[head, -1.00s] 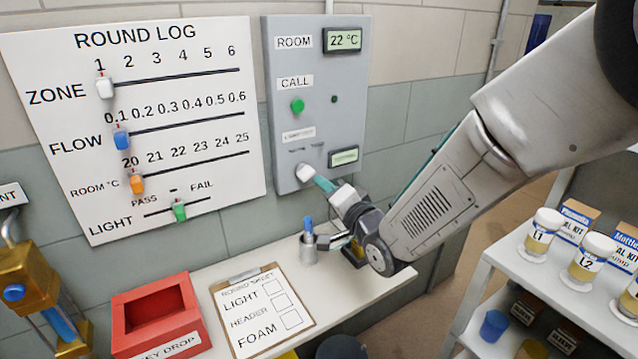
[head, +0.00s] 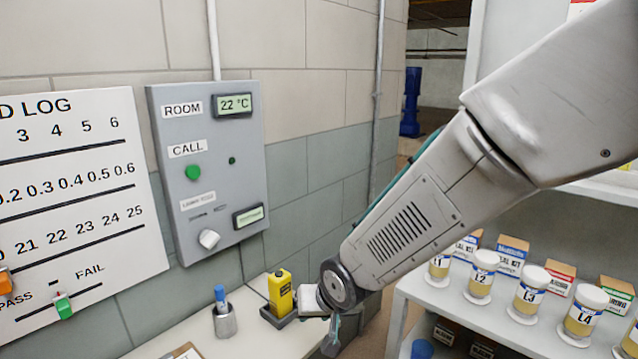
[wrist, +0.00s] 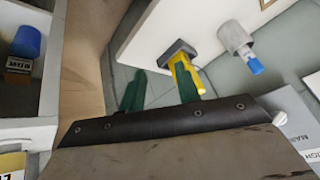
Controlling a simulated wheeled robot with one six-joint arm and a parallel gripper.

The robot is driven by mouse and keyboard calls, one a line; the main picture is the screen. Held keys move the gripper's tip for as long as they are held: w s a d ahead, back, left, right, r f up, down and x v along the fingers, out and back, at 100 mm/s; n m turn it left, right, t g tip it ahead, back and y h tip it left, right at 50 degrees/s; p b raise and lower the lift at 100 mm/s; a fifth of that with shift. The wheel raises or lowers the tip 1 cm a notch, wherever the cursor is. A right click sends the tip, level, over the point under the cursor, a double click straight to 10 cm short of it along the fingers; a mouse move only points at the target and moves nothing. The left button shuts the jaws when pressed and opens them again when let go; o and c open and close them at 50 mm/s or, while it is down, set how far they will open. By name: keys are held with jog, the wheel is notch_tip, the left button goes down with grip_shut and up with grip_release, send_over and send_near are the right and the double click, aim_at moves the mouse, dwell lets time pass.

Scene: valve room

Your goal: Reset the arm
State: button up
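My arm reaches in from the upper right in the head view, and its wrist hangs over the right end of the white wall shelf (head: 165,343). My gripper (head: 333,338) points down there, partly cut off by the frame's bottom edge. In the wrist view my gripper (wrist: 159,90) shows two green fingers set apart, with only floor and wall seen between them. It is open and empty. A yellow handheld device (head: 281,291) stands in a dark dock left of my wrist. In the wrist view the yellow device (wrist: 184,72) appears behind the right finger.
A grey wall panel (head: 215,120) carries a green button (head: 193,172) and a white knob (head: 209,239). A metal cup (head: 224,320) holds a blue-capped pen. A rack (head: 455,300) with several labelled jars stands at right. Open floor lies between shelf and rack.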

jog(key=s+d+r+g+h, duration=0.1)
jog(key=s+d+r, duration=0.4)
jog(key=s+d, duration=0.3)
jog(key=s+d+r+m+g+h, duration=0.1)
jog(key=s+d+r, duration=0.4)
jog(key=s+d, duration=0.3)
jog(key=s+d+r+m+g+h, duration=0.1)
jog(key=s+d+r+g, duration=0.1)
jog(key=s+d+r, duration=0.3)
jog(key=s+d, duration=0.3)
jog(key=d, duration=0.3)
jog(key=shift+s+d+r, duration=0.25)
jog(key=shift+d+r, duration=0.05)
jog(key=shift+r, duration=0.05)
jog(key=shift+a, duration=0.1)
